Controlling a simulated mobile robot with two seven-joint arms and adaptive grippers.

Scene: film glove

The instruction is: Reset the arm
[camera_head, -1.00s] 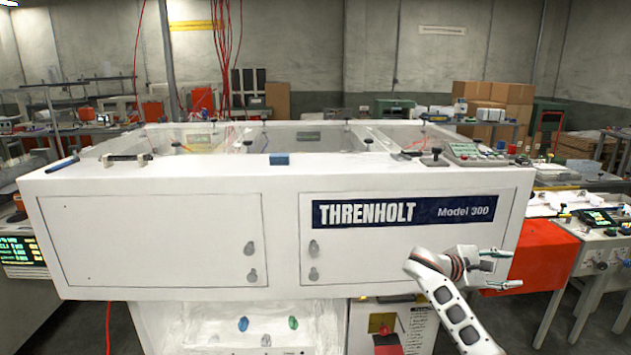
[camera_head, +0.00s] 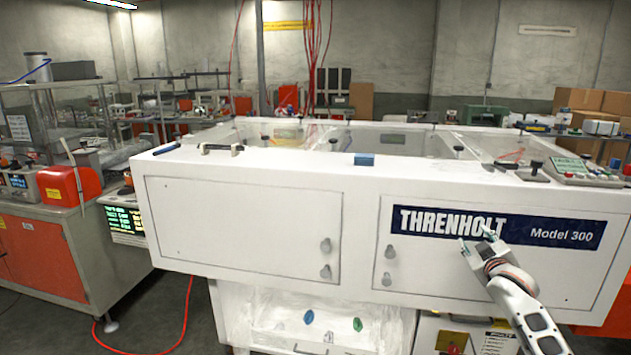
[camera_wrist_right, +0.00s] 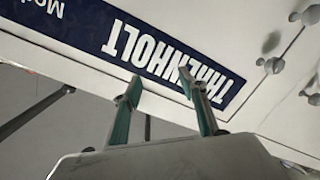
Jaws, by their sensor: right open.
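My right arm comes in from the lower right in the head view. Its gripper (camera_head: 476,243) is in front of the white machine's front panel, near the dark THRENHOLT label (camera_head: 560,234). The gripper is open and empty, with its fingers apart. In the right wrist view the two green-sided fingers of the gripper (camera_wrist_right: 160,97) point toward the label (camera_wrist_right: 150,50), with nothing between them. I cannot tell the exact gap to the panel. My left gripper is not in view.
The white machine (camera_head: 255,180) fills the middle, with metal knobs (camera_head: 325,246) on its front doors. A clear-fronted compartment (camera_head: 270,312) with blue and green items is below. A bench with a red unit (camera_head: 70,185) stands at the left. A red hose (camera_head: 185,320) lies on the floor.

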